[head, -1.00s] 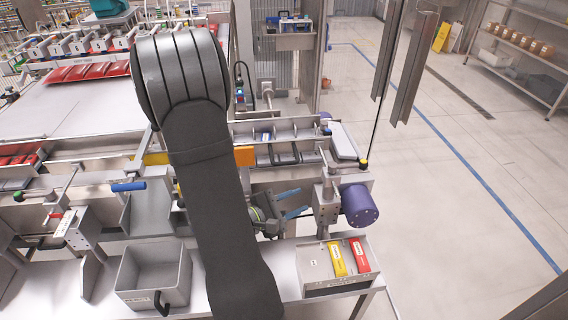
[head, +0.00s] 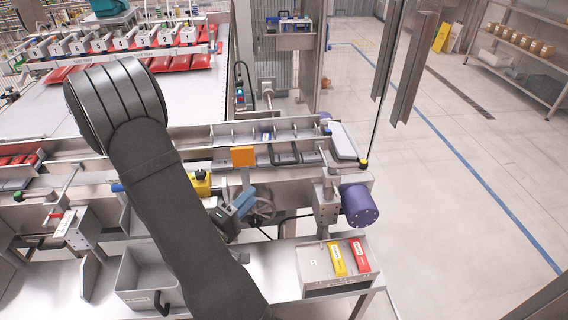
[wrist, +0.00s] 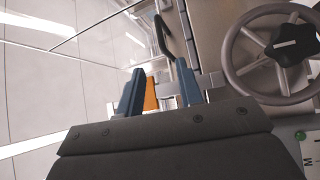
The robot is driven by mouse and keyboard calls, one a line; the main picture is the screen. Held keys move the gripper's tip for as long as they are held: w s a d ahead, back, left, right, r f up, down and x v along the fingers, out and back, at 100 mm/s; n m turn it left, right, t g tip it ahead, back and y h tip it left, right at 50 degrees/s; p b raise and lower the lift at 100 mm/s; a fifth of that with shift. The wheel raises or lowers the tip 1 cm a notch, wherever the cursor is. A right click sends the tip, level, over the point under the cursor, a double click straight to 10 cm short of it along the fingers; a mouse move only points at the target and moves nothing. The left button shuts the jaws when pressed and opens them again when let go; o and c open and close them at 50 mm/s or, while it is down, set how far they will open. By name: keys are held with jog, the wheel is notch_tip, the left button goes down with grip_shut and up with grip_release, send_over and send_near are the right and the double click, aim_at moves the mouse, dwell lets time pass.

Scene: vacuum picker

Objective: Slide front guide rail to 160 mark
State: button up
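My gripper (head: 243,203) is low in front of the conveyor, its blue fingers pointing up and away in the head view. In the wrist view the two blue fingers (wrist: 160,88) stand apart with a gap between them. An orange block (head: 243,156) sits on a stem at the front side of the conveyor channel, just beyond the fingertips. It shows partly between the fingers in the wrist view (wrist: 151,94); contact is not visible. A long metal rail (head: 290,172) runs along the channel's front; I cannot tell if it is the front guide rail. No 160 mark is readable.
A handwheel (head: 263,209) stands close right of my gripper and large in the wrist view (wrist: 275,52). A purple motor (head: 359,205) and a control box (head: 335,264) are right.

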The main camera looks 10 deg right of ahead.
aim_at(284, 162)
jog(key=x, duration=1.5)
jog(key=shift+w+d, duration=0.1)
jog(key=shift+d, duration=0.1)
grip_shut()
